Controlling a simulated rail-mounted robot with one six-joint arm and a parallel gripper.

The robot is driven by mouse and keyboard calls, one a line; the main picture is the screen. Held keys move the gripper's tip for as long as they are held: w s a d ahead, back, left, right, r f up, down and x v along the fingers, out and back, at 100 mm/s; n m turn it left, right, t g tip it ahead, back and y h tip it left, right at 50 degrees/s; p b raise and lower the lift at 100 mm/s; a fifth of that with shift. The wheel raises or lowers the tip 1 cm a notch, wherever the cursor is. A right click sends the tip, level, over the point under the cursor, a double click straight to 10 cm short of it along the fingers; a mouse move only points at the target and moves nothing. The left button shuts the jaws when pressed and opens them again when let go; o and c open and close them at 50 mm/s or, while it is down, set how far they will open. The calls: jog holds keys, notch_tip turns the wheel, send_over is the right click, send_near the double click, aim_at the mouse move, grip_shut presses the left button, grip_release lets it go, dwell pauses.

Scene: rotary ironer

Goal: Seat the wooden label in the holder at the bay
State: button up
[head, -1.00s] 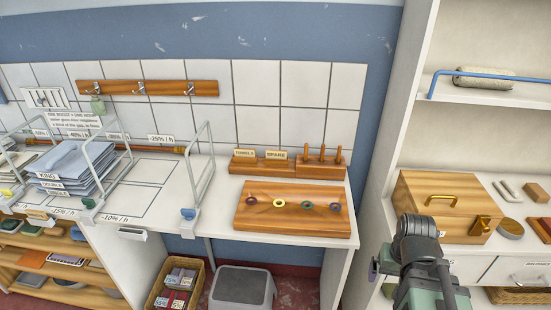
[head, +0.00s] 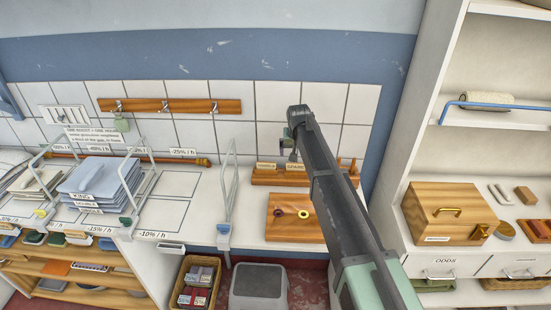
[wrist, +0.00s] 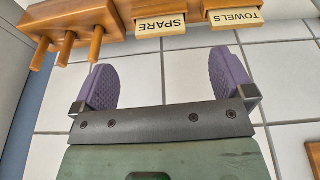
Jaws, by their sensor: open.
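Two wooden labels, TOWELS (head: 266,166) and SPARE (head: 296,167), sit in a wooden block on the counter. In the wrist view the SPARE label (wrist: 160,26) and the TOWELS label (wrist: 235,16) appear upside down at the top. My gripper (wrist: 165,66) is open, its purple pads wide apart and empty, with both labels beyond the fingertips. In the head view my arm hides most of the gripper, close to the block. A small white holder (head: 171,248) is on the counter's front edge by the -10% / h bay; it looks empty.
Wooden pegs (wrist: 66,47) stand at one end of the label block. A wooden board with rings (head: 284,226) lies in front, partly behind my arm. A wire divider (head: 228,195) stands between the board and the bays. A tiled wall with a hook rail (head: 170,106) is behind.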

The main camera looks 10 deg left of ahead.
aim_at(296, 164)
jog(key=b+x, duration=0.3)
jog(key=w+b+x, duration=0.1)
jog(key=b+x, duration=0.1)
jog(key=x, duration=0.1)
jog(key=shift+w+b, duration=0.25)
jog(key=shift+b, duration=0.15)
jog(key=b+x, duration=0.5)
jog(key=shift+w+f, duration=0.15)
jog(key=shift+w, duration=0.05)
jog(key=shift+r, duration=0.25)
jog(key=c, duration=0.7)
notch_tip(296, 164, up, 20)
jog(key=p, duration=2)
jog(key=shift+s+r+p, duration=0.1)
jog(key=shift+p, duration=0.2)
